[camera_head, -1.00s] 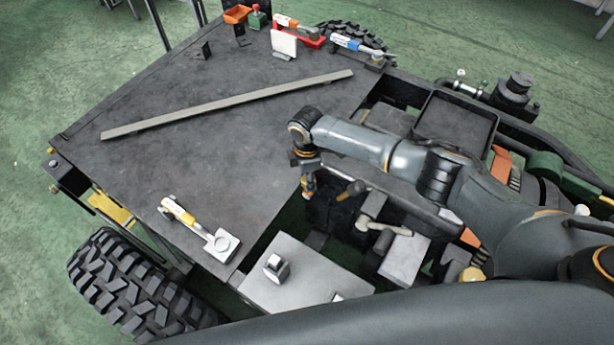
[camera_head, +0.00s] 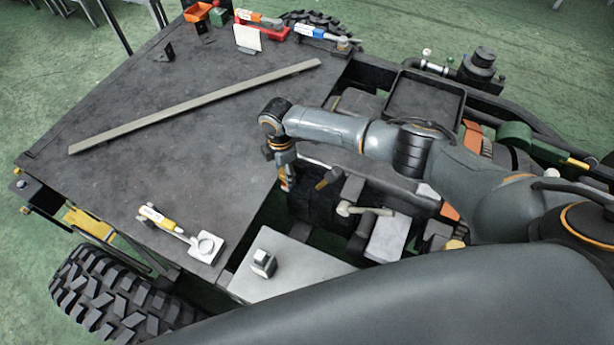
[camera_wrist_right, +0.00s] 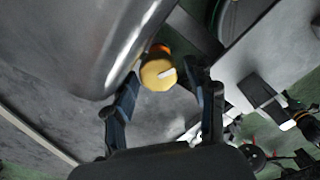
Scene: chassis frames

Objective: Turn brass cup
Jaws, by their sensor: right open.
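The brass cup (camera_wrist_right: 158,75) is a round yellow-brass piece with a white mark on its face and an orange part behind it. In the right wrist view it sits just beyond the fingertips, roughly in line with the gap between them. My right gripper (camera_wrist_right: 165,92) is open there, its two dark fingers apart and not closed on the cup. In the head view my right gripper (camera_head: 287,180) points down near the edge of the dark deck plate; I cannot clearly pick out the cup there. My left gripper is not in view.
The dark deck (camera_head: 150,180) carries a long metal bar (camera_head: 195,105) and a yellow-handled clamp (camera_head: 165,222). A silver plate (camera_head: 290,280) with a dark block (camera_head: 262,263) lies close by. A T-handled part (camera_head: 362,209) stands right of the gripper. Large tire (camera_head: 115,300) at lower left.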

